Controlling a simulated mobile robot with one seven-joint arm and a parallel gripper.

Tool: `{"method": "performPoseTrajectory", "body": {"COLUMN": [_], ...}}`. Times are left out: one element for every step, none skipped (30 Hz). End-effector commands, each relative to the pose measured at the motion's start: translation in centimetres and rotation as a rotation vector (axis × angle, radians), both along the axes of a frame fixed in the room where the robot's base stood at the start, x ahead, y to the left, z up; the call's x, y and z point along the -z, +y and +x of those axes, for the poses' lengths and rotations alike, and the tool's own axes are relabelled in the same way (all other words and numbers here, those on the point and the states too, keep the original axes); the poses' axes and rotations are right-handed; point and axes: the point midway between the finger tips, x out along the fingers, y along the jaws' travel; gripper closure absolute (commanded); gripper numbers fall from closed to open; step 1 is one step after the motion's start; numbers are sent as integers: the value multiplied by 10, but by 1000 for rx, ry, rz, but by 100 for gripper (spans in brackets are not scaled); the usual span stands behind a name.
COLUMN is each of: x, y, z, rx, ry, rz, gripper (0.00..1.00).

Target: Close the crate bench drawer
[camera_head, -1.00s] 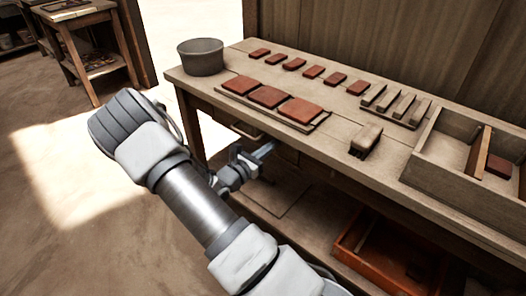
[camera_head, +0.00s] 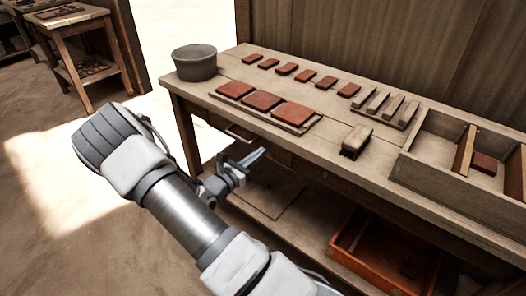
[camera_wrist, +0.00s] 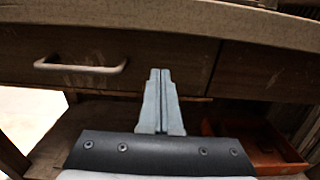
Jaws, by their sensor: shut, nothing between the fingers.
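The drawer front (camera_wrist: 130,50) is a dark wooden panel under the bench top, with a pale bar handle (camera_wrist: 80,67) on its left part. In the head view the handle (camera_head: 240,132) shows below the bench's front edge, and my arm and gripper hide part of the area beside it. The front looks close to flush with the bench; I cannot tell whether a small gap remains. My gripper (camera_head: 258,156) is shut and empty, its fingertips pointing at the drawer front, right of the handle in the wrist view (camera_wrist: 160,72). I cannot tell whether they touch it.
The bench top (camera_head: 325,150) carries a grey bucket (camera_head: 195,63), red tiles, a small block (camera_head: 356,140) and a wooden crate (camera_head: 450,165). An orange tray (camera_head: 345,243) sits on the lower shelf. The floor left of the bench is clear.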

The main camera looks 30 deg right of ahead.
Motion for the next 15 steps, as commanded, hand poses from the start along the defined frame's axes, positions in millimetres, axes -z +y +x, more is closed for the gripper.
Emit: {"method": "performPoseTrajectory", "body": {"x": [-1,-2,-2,-2,-2,-2,-2,-2,-1,-1,-1,-1,-1,0,0], "y": [6,15,26,33,40,49,55,61,69,74,78,84,87,90,94], "z": [1,-2,-5,-8,-10,-13,-15,-17,-20,-22,-23,-25,-26,-27,-28], "rx": [-2,-6,-7,-6,-6,-6,-5,-5,-5,-4,-4,-3,-2,-3,-2], "ry": [1,2,3,3,3,3,3,3,2,3,3,3,2,2,2], "rz": [0,0,1,1,1,1,1,1,0,1,1,1,0,0,0], "gripper": [100,100,100,100,100,100,100,100,100,100,100,100,100,100,100]}}
